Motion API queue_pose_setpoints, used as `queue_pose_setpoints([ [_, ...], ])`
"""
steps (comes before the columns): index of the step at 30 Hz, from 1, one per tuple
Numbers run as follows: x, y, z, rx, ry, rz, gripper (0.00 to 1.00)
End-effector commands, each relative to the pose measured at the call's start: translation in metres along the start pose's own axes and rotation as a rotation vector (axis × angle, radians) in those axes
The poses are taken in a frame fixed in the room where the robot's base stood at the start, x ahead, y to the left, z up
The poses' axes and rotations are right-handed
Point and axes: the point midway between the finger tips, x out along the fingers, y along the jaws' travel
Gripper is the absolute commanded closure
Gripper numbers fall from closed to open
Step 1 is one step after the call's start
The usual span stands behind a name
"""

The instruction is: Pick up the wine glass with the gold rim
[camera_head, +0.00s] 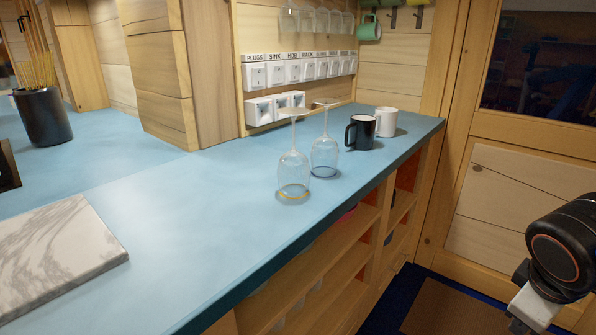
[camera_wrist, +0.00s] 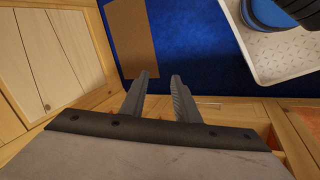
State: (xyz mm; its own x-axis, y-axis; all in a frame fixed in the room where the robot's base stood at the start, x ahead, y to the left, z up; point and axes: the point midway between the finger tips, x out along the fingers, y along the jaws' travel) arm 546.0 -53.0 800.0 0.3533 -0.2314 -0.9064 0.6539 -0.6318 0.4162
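The wine glass with the gold rim (camera_head: 293,174) stands upside down on the blue counter (camera_head: 190,225), its gold rim resting on the surface and its foot on top. A second, plain wine glass (camera_head: 325,152) also stands upside down just behind it to the right. My gripper (camera_wrist: 160,82) shows in the wrist view with its two fingers apart and nothing between them. It points toward the floor area, away from both glasses. In the head view only part of my arm shows at the right edge, clear of the counter; the gripper is out of that view.
A black mug (camera_head: 361,132) and a white mug (camera_head: 386,121) stand behind the glasses. A marble board (camera_head: 55,243) lies at the front left, and a black utensil pot (camera_head: 43,116) stands at the back left. Open shelves (camera_head: 330,262) lie below the counter edge. The counter's middle is clear.

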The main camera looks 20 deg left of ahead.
Motion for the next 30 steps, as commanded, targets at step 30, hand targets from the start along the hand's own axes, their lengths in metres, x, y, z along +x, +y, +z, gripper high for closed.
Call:
queue_pose_setpoints([
  [30,-0.172,-0.049,-0.281,-1.488,-0.239,0.825,0.72],
])
